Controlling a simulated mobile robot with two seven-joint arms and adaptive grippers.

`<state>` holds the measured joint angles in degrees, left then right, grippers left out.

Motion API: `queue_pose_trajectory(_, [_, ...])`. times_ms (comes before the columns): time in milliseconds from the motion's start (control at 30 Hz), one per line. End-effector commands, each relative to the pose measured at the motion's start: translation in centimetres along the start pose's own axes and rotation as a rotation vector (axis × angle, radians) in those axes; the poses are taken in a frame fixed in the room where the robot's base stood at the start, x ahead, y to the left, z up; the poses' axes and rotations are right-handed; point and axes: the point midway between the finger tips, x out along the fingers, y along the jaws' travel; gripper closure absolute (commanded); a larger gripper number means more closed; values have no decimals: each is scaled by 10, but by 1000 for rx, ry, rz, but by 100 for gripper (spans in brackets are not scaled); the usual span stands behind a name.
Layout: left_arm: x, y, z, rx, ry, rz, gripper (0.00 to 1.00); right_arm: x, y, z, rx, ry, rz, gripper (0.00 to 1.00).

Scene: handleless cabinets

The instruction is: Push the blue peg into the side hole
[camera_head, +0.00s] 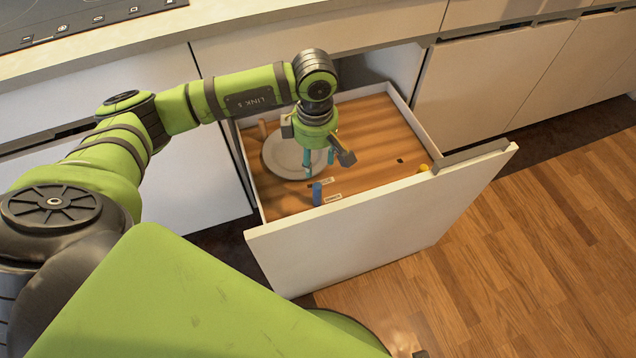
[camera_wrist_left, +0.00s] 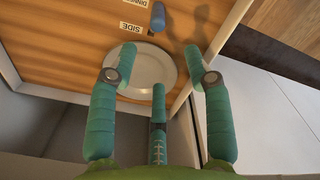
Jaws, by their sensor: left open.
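The blue peg (camera_head: 317,194) stands upright in the open drawer near its front panel, beside a white label (camera_head: 332,198); I cannot tell how deep it sits. It also shows at the top of the left wrist view (camera_wrist_left: 158,17). The side label (camera_wrist_left: 130,28) reads "SIDE", with a small dark hole (camera_wrist_left: 150,33) beside it, close to the peg. A second label reading "DINNER" (camera_wrist_left: 140,3) is partly cut off. My left gripper (camera_head: 319,167) is open and empty, fingers down over the drawer, behind the peg and apart from it. My right gripper is not in view.
A white plate (camera_head: 283,157) lies on the drawer's wooden bottom, partly under my left gripper. A wooden peg (camera_head: 262,129) stands at the back left and a yellow object (camera_head: 424,167) at the right. The drawer front (camera_head: 380,232) stands high. The drawer's right part is mostly clear.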

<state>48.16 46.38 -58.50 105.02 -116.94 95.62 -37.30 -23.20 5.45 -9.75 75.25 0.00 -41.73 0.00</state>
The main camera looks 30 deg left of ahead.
Motion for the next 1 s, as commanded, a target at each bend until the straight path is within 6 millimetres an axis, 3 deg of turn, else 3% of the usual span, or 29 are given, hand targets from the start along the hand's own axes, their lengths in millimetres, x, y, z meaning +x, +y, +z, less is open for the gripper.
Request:
queue_pose_trajectory(33, [36,0,0,0,0,-1,50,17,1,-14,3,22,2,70])
queue_pose_trajectory(200, [82,0,0,0,-1,0,50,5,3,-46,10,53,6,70])
queue_pose_trajectory(400, [103,0,0,0,-1,1,50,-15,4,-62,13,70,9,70])
queue_pose_trajectory(667, [124,0,1,1,0,-3,50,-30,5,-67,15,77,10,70])
queue_pose_trajectory(1000, [169,0,3,0,0,-2,50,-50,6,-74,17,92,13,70])
